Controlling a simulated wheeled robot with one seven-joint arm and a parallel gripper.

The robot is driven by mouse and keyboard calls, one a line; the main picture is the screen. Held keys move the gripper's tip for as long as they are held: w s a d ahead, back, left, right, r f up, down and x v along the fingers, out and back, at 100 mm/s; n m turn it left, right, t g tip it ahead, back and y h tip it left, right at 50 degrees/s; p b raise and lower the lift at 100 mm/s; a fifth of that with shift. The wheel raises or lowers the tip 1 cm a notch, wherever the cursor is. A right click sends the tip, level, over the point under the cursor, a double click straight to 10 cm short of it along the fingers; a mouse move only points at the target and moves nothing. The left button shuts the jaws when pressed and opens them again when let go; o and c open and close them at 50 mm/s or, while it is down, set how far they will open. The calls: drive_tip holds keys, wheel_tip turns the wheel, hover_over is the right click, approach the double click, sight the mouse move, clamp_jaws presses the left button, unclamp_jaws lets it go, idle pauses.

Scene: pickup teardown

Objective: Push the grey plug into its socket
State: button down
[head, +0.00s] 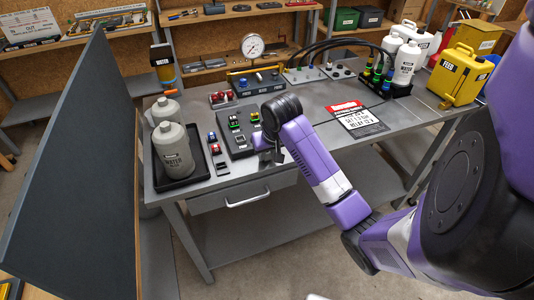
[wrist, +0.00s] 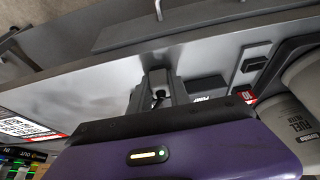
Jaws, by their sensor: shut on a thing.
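My gripper (head: 266,145) is low over the workbench, at the right front of a dark block (head: 239,145) with coloured sockets. In the wrist view my gripper (wrist: 160,92) is shut on a small dark-grey piece, which I take to be the grey plug (wrist: 159,98). The fingers and wrist housing hide most of it. The front right of the block is behind my gripper in the head view, and I cannot make out the plug's own socket. I cannot tell whether the plug touches the block.
A black tray (head: 205,172) with grey bottles (head: 175,155) stands left. Small dark pieces (head: 222,168) lie between tray and block. A printed sheet (head: 358,120) lies right of my arm. A dark panel (head: 85,170) rises left of the bench (head: 300,175). Bare bench top shows near the front edge.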

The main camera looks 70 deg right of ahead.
drive_tip(key=shift+r, duration=0.2)
idle(0.5)
drive_tip(key=shift+r+p, duration=0.35)
drive_tip(key=shift+p, duration=0.25)
drive_tip(key=shift+r+p, duration=0.5)
drive_tip(key=shift+r, duration=0.05)
wheel_tip(320, 180, up, 4)
drive_tip(key=p, duration=0.4)
drive_tip(key=shift+f, duration=0.1)
